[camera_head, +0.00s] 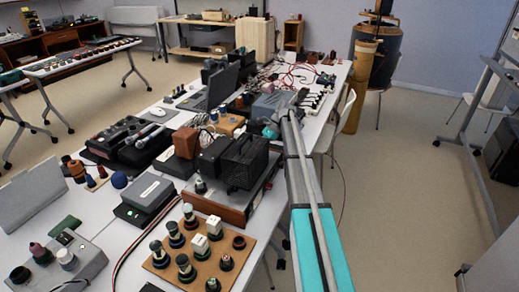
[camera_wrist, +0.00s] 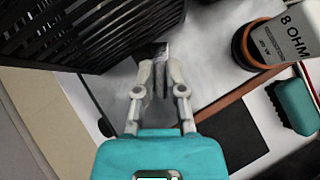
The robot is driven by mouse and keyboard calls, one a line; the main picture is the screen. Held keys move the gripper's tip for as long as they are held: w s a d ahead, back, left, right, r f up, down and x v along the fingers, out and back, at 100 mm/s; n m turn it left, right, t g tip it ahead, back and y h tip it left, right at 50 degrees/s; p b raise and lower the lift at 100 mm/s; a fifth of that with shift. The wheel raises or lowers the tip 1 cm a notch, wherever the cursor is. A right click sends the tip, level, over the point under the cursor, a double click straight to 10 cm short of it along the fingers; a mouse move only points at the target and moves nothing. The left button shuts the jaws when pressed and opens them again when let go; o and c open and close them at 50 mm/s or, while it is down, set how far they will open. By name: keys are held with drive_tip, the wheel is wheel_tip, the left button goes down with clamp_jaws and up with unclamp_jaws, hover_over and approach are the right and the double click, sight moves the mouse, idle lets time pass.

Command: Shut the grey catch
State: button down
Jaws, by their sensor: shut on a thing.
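My gripper (camera_wrist: 161,82) is in the wrist view, with its two pale fingers close together and its teal body below. The fingers are closed around a small grey piece (camera_wrist: 153,50), which appears to be the grey catch; the fingers cover much of it. It sits beside the corner of a black slatted casing (camera_wrist: 85,30). I cannot tell how far the catch is turned or whether it is shut. In the head view my arm reaches forward over the table's right side; the fingertips and the catch cannot be made out there.
A white block marked 8 OHM (camera_wrist: 285,35) stands in a reddish-brown cup right of the fingers, with a teal brush-like block (camera_wrist: 293,105) near it. In the head view, black casings (camera_head: 245,160) and a wooden board with several knobs (camera_head: 160,262) crowd the table.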

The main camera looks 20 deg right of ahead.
drive_tip(key=c, duration=0.7)
unclamp_jaws()
